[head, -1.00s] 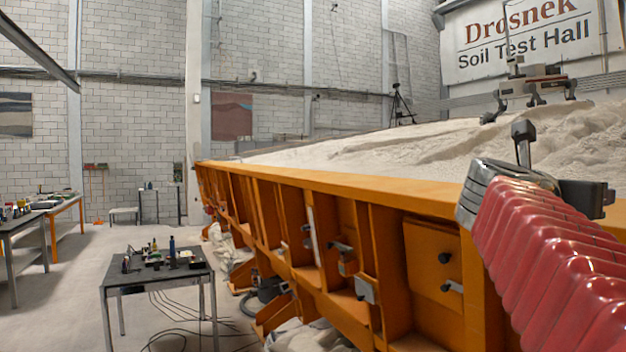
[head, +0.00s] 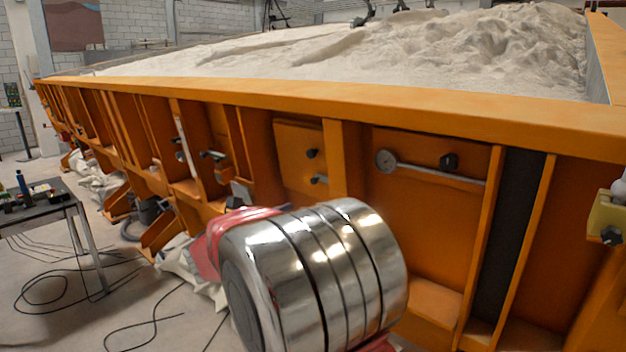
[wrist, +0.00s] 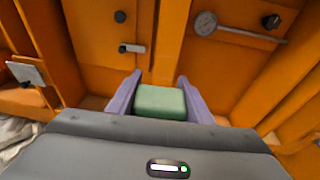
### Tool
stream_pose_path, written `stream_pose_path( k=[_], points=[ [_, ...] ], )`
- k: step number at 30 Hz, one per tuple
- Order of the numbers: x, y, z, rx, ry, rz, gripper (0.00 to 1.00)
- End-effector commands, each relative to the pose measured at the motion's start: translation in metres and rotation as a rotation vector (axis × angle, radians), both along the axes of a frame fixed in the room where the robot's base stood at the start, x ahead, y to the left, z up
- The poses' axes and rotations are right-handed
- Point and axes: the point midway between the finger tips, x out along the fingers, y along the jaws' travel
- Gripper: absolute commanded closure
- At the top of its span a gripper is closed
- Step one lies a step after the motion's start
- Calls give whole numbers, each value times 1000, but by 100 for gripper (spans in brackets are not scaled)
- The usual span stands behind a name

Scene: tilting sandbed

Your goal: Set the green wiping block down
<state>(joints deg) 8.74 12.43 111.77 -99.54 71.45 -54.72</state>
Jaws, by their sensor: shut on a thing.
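The green wiping block (wrist: 160,102) shows in the wrist view, between the two purple fingers of my gripper (wrist: 160,80). My gripper is shut on it, with a finger along each side. Behind the block in that view is the orange ribbed side of the sandbed. I cannot tell how far the block is from that side or whether it touches anything. In the head view my arm's chrome joint and red sleeve fill the lower middle, and neither my gripper nor the block can be seen.
The sandbed's orange rim (head: 300,98) runs across the head view, with pale sand (head: 400,55) behind it. A gauge (head: 385,160) and black knobs are on the orange side. A dark table (head: 45,210) with small items stands at left. Black cables (head: 45,285) lie on the floor.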

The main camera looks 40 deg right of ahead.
Motion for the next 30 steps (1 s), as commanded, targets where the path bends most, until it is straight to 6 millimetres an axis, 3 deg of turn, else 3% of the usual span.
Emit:
stream_pose_path(
  k=[1, 6, 15, 23, 30],
  points=[
    [9, 13, -19, 1, 8, 10, 75],
    [29, 54, -73, 0, 10, 33, 75],
    [47, 139, -172, -1, 10, 107, 75],
    [39, 223, -257, -2, 10, 230, 75],
    [14, 292, -325, -2, 9, 385, 75]
  ],
)
